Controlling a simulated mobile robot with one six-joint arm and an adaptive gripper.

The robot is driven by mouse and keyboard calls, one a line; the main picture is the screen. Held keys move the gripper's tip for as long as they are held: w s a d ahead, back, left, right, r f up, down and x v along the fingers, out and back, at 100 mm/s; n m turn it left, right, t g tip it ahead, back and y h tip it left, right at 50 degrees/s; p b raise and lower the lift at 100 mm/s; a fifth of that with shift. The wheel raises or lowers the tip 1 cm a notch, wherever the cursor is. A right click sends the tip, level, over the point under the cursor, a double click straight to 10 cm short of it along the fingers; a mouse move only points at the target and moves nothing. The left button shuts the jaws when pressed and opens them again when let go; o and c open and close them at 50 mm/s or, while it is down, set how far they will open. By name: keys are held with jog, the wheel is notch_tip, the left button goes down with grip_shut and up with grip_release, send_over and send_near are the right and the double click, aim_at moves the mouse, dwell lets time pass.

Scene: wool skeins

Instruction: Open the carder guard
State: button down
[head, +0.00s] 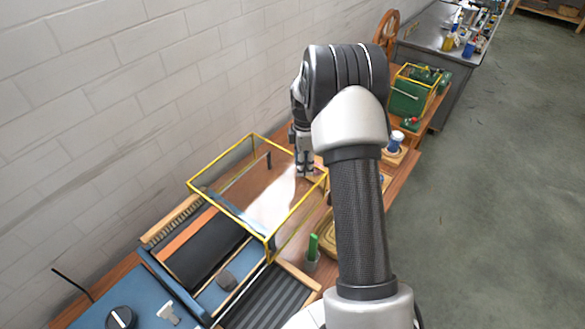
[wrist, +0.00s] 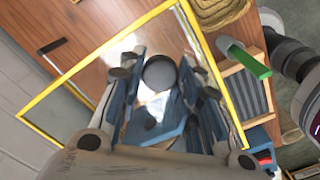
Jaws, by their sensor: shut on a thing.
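The carder guard (head: 228,212) is a clear panel box edged in yellow, in the head view left of my arm. It sits tilted above the table beyond the carder (head: 150,262), whose dark bed shows uncovered in front. My gripper (head: 304,173) is at the guard's far right side. In the wrist view the guard's yellow frame (wrist: 213,72) surrounds my gripper (wrist: 160,62). Its fingers are closed around a round grey knob (wrist: 160,73), which appears to be on the guard. The exact contact is partly hidden by the fingers.
A white-and-blue spool (head: 396,141) and a green machine (head: 408,98) stand farther along the table. The wall runs close on the left. Open floor (head: 500,200) lies to the right.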

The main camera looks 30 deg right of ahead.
jog(key=shift+w+d, duration=0.1)
jog(key=shift+d, duration=0.1)
jog(key=c, duration=1.2)
grip_release()
jog(key=shift+o, duration=0.2)
jog(key=shift+r, duration=0.1)
notch_tip(320, 180, up, 12)
